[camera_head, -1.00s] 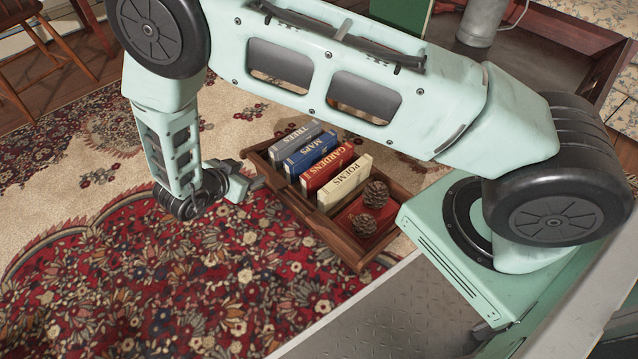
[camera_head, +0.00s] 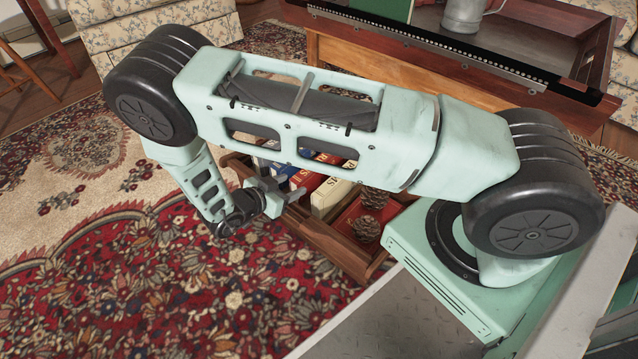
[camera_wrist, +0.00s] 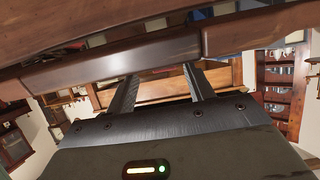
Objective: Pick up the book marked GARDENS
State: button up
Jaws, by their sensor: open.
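The red book marked GARDENS (camera_head: 309,183) stands in a wooden tray (camera_head: 338,244) on the rug, between a blue book (camera_head: 283,170) and a cream book (camera_head: 330,197). My arm hides most of it and its title in the head view. My gripper (camera_head: 287,191) is open and empty at the tray's left side, low and close to its edge. In the wrist view the two fingers (camera_wrist: 163,90) are apart with nothing between them, and the tray's brown wood (camera_wrist: 150,58) crosses just in front of them. I cannot tell whether they touch it.
Two pinecones (camera_head: 370,212) sit in the tray's red-lined near end. A wooden table (camera_head: 390,75) with a metal mug (camera_head: 462,15) stands behind. A floral armchair (camera_head: 150,25) is at the back left. The patterned rug (camera_head: 150,290) left of the tray is clear.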

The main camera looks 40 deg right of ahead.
aim_at(302, 178)
jog(key=shift+w+d+f, duration=0.1)
jog(key=shift+d+f, duration=0.2)
jog(key=shift+d, duration=0.3)
jog(key=b+x, duration=0.2)
jog(key=b, duration=0.1)
jog(key=b+x, duration=0.1)
jog(key=x, duration=0.1)
jog(key=shift+w+f, duration=0.2)
jog(key=shift+w, duration=0.15)
jog(key=shift+w+d+b, duration=0.1)
jog(key=shift+d+b, duration=0.25)
jog(key=shift+d, duration=0.15)
grip_shut()
